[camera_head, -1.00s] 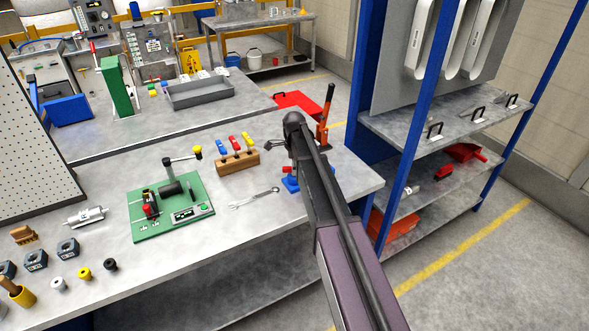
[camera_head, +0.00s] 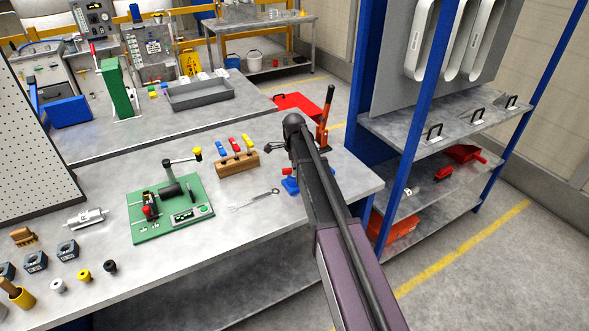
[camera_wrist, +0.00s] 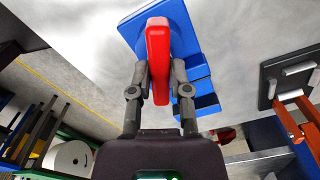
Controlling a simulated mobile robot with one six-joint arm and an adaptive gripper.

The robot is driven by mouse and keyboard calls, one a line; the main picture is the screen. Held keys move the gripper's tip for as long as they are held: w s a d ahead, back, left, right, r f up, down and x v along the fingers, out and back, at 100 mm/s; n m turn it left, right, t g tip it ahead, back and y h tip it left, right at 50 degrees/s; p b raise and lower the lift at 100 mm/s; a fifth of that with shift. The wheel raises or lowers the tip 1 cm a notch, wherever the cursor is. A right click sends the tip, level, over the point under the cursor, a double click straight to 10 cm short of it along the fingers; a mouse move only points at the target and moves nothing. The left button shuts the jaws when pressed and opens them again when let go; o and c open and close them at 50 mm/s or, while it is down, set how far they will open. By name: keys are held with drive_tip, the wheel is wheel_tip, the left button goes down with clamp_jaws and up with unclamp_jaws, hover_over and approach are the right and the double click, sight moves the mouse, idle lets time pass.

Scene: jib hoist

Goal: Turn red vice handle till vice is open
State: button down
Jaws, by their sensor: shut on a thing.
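The blue vice (camera_head: 290,186) stands on the near bench by its right end, partly hidden behind my arm. A bit of its red handle (camera_head: 286,171) shows beside the arm. In the wrist view, the red handle (camera_wrist: 158,40) is a long bar in front of the blue vice body (camera_wrist: 188,40). My gripper (camera_wrist: 160,82) is shut on the handle, with one finger on each side of it. I cannot tell how far apart the vice jaws are.
A combination wrench (camera_head: 255,200), a wooden block (camera_head: 238,164) with coloured-handled tools and a green fixture board (camera_head: 170,208) lie left of the vice. A blue-framed shelf (camera_head: 430,130) stands close on the right.

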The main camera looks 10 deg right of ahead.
drive_tip(key=c, duration=0.6)
unclamp_jaws()
drive_tip(key=shift+m, duration=0.3)
wheel_tip(320, 180, up, 14)
drive_tip(key=p, duration=1.4)
drive_tip(key=shift+s+d+f+n+b, duration=0.1)
drive_tip(key=shift+s+f+n+b, duration=2.95)
drive_tip(key=shift+s, duration=1.95)
drive_tip(key=shift+s+a+f+n+b, duration=0.1)
drive_tip(key=shift+s+f+n+b, duration=2.95)
drive_tip(key=shift+s, duration=1.9)
drive_tip(key=shift+s+d+f+n+b, duration=0.1)
drive_tip(key=shift+s+f+n+b, duration=2.2)
drive_tip(key=shift+s+n, duration=2.1)
drive_tip(key=shift+s+m, duration=0.6)
drive_tip(key=shift+s, duration=0.05)
